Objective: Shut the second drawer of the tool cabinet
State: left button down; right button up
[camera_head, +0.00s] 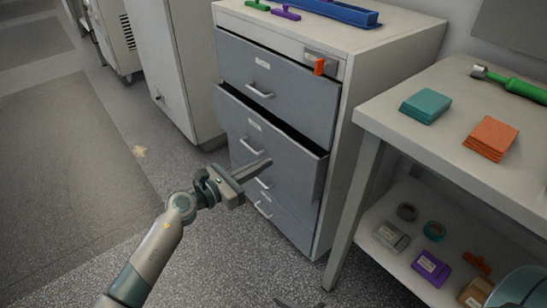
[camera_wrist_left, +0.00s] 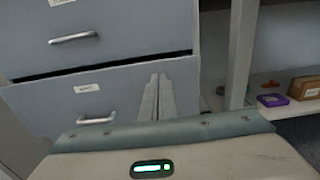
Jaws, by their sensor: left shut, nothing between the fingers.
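The grey tool cabinet (camera_head: 335,170) stands in the middle of the head view. Its second drawer (camera_head: 290,160) sticks out, with a dark gap along its top; in the left wrist view the drawer front (camera_wrist_left: 120,85) carries a label and a bar handle (camera_wrist_left: 95,121). My left gripper (camera_head: 268,162) is shut and empty, its fingers pointing at this front, right of the handle. In the left wrist view the fingers (camera_wrist_left: 158,100) lie together over the drawer front; I cannot tell whether they touch it. A small dark part at the head view's bottom edge may be my right gripper.
A pale cabinet (camera_head: 180,65) stands left. The floor in front is mostly free.

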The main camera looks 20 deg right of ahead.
pick_arm(q)
jog(key=v, duration=0.4)
jog(key=shift+s+a+r, duration=0.1)
jog(key=shift+s+a, duration=0.05)
jog(key=shift+a, duration=0.2)
pick_arm(e)
jog(key=shift+s+d+f+g, duration=0.15)
jog(key=shift+s+f+g, duration=0.15)
jog(key=shift+s+f, duration=0.1)
